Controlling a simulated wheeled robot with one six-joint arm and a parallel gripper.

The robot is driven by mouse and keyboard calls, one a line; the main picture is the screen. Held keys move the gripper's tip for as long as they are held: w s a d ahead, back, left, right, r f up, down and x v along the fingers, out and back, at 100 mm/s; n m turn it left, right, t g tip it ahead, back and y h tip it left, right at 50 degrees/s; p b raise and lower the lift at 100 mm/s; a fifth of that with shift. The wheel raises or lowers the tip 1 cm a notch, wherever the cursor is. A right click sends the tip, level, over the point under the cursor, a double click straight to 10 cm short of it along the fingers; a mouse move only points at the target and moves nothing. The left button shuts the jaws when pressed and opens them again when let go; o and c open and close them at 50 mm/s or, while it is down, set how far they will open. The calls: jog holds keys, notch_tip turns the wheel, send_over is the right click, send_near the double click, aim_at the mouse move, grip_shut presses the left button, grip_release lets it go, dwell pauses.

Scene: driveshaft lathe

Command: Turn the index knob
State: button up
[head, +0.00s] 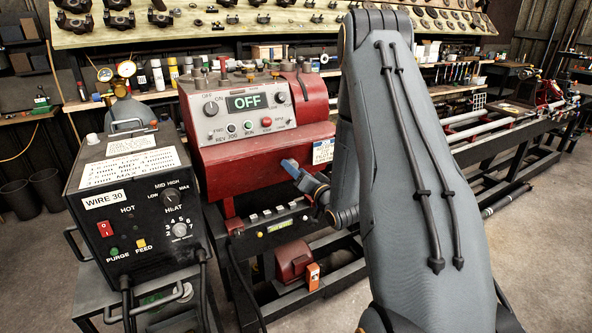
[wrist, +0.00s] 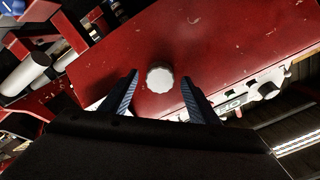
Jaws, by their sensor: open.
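In the wrist view a pale round knob (wrist: 159,79) with a scalloped edge sits on the red lathe housing. It fits what the task calls the index knob. My gripper (wrist: 160,94) is open, with one blue ridged finger on each side of the knob and a visible gap to both. I cannot tell how deep the fingertips reach along it. In the head view my gripper (head: 288,166) is in front of the red headstock (head: 255,165), below its control panel. I cannot make out the knob in that view.
The panel's display (head: 248,101) reads OFF. A black wire-feed box (head: 130,205) with a heat dial stands at the left. A shelf with bottles and parts runs behind the lathe. The lathe bed (head: 480,127) extends right; open floor lies at the far right.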

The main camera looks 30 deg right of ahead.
jog(key=c, duration=1)
jog(key=shift+c, duration=0.2)
jog(key=shift+n, duration=0.3)
jog(key=shift+n+b, duration=5.5)
jog(key=shift+n, duration=3.1)
